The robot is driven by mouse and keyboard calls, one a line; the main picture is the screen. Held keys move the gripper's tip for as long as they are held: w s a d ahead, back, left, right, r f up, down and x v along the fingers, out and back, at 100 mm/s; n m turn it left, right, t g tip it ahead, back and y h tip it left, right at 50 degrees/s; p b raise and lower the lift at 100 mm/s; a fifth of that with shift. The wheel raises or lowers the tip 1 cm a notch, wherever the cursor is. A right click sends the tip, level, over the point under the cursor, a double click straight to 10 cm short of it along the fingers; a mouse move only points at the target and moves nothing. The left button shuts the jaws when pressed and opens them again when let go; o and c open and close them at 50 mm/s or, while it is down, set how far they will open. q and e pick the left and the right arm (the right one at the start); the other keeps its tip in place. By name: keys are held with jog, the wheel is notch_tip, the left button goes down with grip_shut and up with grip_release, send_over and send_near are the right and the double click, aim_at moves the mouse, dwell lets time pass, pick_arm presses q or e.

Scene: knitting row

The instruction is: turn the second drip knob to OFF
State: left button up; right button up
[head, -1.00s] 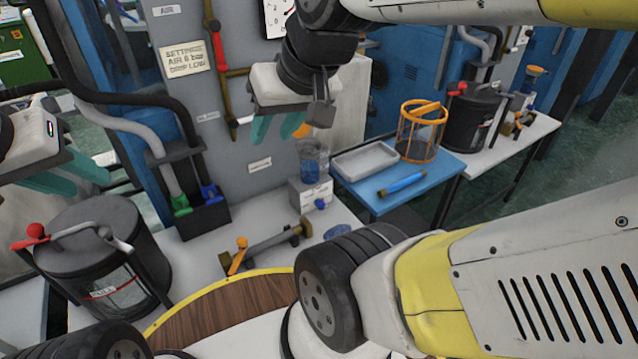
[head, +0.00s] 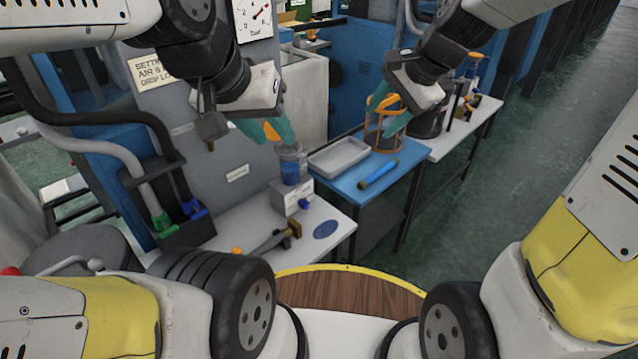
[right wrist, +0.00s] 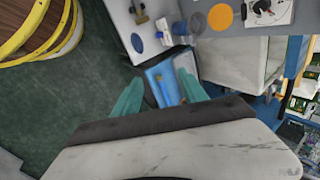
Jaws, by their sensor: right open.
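A blue knob (head: 305,202) sits on the front of a small white labelled box (head: 290,195) under a clear jar of blue liquid (head: 292,165). I cannot read its label or tell its setting. An orange disc (head: 271,131) shows behind my left fingers; its mark is hidden. My left gripper (head: 265,130) has its teal fingers apart, above and left of the jar, with nothing clearly held. My right gripper (head: 397,118) is open and empty in front of the orange basket, over the blue table; its spread fingers show in the right wrist view (right wrist: 160,95).
A grey tray (head: 338,156) and a blue tube (head: 380,172) lie on the blue table (head: 352,182). An orange basket (head: 378,125) stands behind. A white table (head: 250,212) bears brass fittings (head: 278,238) and a blue disc (head: 326,229). Green floor at right is clear.

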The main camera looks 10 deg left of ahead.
jog(key=w+a+f+m, duration=0.4)
jog(key=w+f, duration=0.2)
jog(key=f, duration=0.1)
jog(key=m+g, duration=0.3)
jog(key=m, duration=0.9)
send_over(307, 204)
jog(key=d, duration=0.4)
notch_tip(307, 204, down, 27)
jog(key=shift+m, duration=0.3)
jog(key=x, duration=0.7)
jog(key=shift+s+a+f, duration=0.2)
jog(key=shift+s+a, duration=0.05)
jog(key=shift+a, duration=0.2)
jog(key=shift+c, duration=0.2)
grip_shut()
